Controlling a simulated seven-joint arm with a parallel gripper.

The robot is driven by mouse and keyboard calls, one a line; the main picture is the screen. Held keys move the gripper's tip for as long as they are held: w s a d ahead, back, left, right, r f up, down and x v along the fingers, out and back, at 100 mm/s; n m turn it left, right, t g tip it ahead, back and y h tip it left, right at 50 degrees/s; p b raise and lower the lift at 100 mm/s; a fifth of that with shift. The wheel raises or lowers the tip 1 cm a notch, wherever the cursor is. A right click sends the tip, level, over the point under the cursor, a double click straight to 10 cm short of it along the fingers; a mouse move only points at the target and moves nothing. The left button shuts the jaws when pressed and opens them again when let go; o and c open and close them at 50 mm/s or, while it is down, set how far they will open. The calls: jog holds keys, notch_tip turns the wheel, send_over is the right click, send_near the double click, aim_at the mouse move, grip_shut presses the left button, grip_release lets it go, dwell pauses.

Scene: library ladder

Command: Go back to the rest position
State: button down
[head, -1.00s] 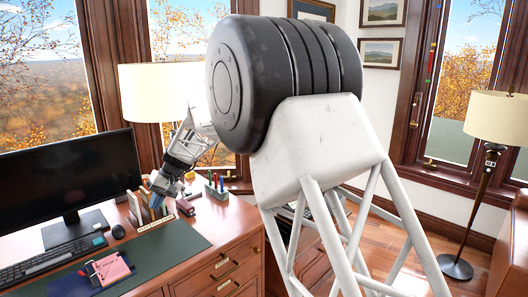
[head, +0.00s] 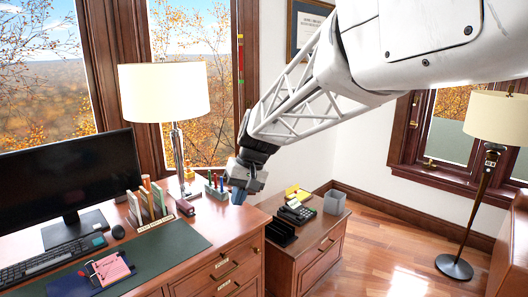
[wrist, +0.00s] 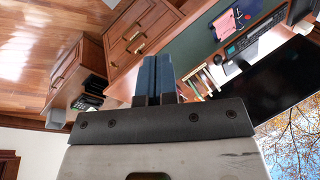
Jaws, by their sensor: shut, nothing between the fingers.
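My gripper (head: 238,194) hangs above the right end of the wooden desk in the head view, beside the pen holder. Its blue fingers also show in the wrist view (wrist: 153,85), shut together with nothing between them. My white arm crosses the upper right of the head view. No rest position is marked in either view.
The desk (head: 215,238) holds a monitor (head: 70,175), a lamp (head: 165,92), upright books (head: 147,202) and a pen holder (head: 216,188). A floor lamp (head: 478,200) stands right; open floor lies between.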

jog(key=s+d+f+m+t+h, duration=0.1)
jog(key=s+d+f+m+h, duration=0.1)
jog(key=s+d, duration=1)
jog(key=s+d+f+m+t+h, duration=0.2)
jog(key=s+d, duration=1.1)
jog(key=s, duration=0.5)
jog(key=shift+f, duration=0.35)
jog(key=shift+s, duration=0.1)
